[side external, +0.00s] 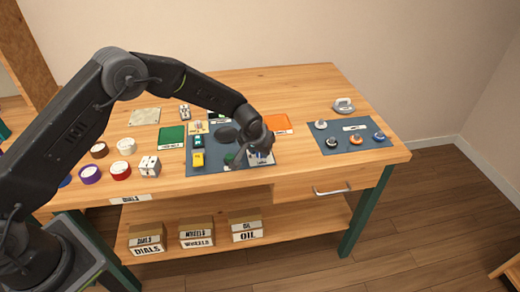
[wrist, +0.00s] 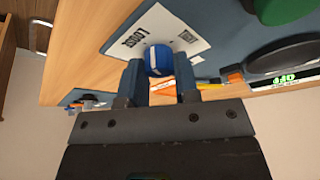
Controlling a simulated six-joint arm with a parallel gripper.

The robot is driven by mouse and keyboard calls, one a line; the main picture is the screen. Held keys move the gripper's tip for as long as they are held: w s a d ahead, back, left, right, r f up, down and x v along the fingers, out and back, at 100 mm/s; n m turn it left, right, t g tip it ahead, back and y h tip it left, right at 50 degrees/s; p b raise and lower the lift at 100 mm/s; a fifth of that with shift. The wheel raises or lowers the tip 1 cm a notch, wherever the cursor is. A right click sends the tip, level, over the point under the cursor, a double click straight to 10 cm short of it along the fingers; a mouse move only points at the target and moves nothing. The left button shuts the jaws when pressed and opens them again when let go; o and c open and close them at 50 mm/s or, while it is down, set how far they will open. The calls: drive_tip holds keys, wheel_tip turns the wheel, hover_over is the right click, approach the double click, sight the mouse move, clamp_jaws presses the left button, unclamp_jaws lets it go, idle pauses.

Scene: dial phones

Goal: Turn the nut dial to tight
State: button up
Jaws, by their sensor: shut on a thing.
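The nut dial is a blue knob (wrist: 158,58) with a white mark, on a white card (wrist: 160,22) in the wrist view. The card reads "LOOSE" on one side and carries a smaller, hard-to-read word on the other. My gripper (wrist: 159,74) has one finger on each side of the blue knob and is shut on it. In the side external view my gripper (side external: 260,157) is down at the front right of the dark blue mat (side external: 222,166) and hides most of the knob. The exact direction of the mark is unclear.
A black round dial (wrist: 282,58) and a green one (wrist: 284,6) stand close by in the wrist view. An orange card (side external: 277,122) lies behind my gripper. Another blue mat (side external: 345,143) with several small knobs is at right. Cups and a white block (side external: 149,166) are at left.

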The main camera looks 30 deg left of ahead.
drive_tip(key=m+h, duration=0.2)
drive_tip(key=m, duration=0.4)
drive_tip(key=shift+a, duration=0.15)
drive_tip(key=m+g+h, duration=0.1)
drive_tip(key=m, duration=0.2)
drive_tip(key=m+h, duration=0.1)
drive_tip(key=m, duration=0.2)
drive_tip(key=shift+w+m+g, duration=0.1)
drive_tip(key=shift+m+g, duration=0.2)
drive_tip(key=shift+g, duration=0.1)
drive_tip(key=shift+h, duration=0.3)
drive_tip(key=o, duration=0.9)
drive_tip(key=v, duration=1.3)
drive_tip(key=shift+a+r, duration=0.1)
drive_tip(key=shift+r, duration=0.3)
